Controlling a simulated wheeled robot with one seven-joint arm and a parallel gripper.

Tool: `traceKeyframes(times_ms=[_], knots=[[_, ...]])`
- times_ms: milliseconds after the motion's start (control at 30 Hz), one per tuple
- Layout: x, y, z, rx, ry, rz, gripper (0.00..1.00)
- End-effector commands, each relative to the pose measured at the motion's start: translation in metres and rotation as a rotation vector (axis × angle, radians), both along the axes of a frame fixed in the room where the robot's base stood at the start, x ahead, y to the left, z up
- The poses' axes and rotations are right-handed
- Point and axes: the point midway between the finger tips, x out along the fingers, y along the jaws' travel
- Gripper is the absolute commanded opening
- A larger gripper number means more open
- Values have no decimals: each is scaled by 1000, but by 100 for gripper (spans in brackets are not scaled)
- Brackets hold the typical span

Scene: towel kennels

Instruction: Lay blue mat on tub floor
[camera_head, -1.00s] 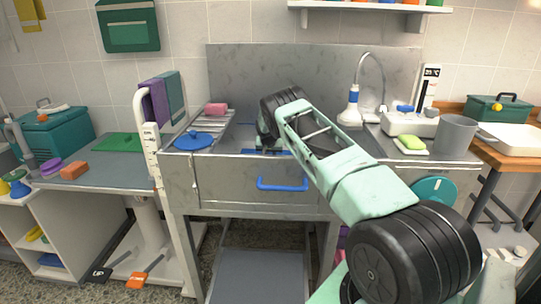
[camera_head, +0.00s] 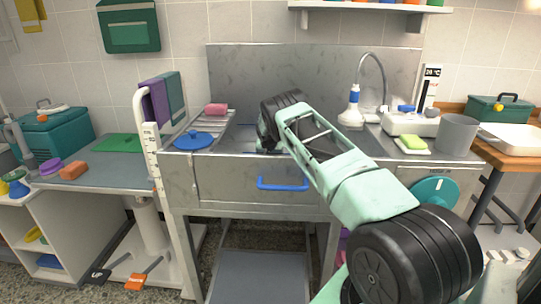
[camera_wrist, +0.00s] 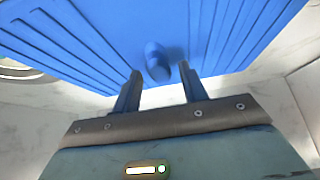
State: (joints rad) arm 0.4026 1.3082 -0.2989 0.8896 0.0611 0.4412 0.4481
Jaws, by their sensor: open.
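The blue mat (camera_wrist: 80,45) fills the top of the wrist view, a ribbed flat sheet with a small rounded blue knob (camera_wrist: 157,62) on it. My gripper (camera_wrist: 160,72) is open, with one blue finger on each side of the knob and gaps between. I cannot tell whether the fingers touch the mat. In the head view my gripper (camera_head: 264,139) is inside the steel tub (camera_head: 225,187), behind its front wall. That wall and my arm hide most of the mat and the tub floor there. Pale tub surface shows around the mat in the wrist view.
A blue handle (camera_head: 282,185) is on the tub's front. A blue lid (camera_head: 194,140) and pink sponge (camera_head: 216,109) sit at the tub's left. A spray bottle (camera_head: 353,108) and faucet hose stand at the right. A round drain shows at the wrist view's left edge.

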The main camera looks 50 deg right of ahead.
Motion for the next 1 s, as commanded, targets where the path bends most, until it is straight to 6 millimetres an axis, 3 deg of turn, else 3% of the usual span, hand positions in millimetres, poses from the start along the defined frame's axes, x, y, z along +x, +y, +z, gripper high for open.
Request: traceKeyframes(times_ms=[167, 733, 1000], knots=[[0, 0, 17, 0, 0, 0, 43], [-34, 45, 100, 0, -1, 1, 43], [-40, 51, 112, 0, 1, -1, 43]])
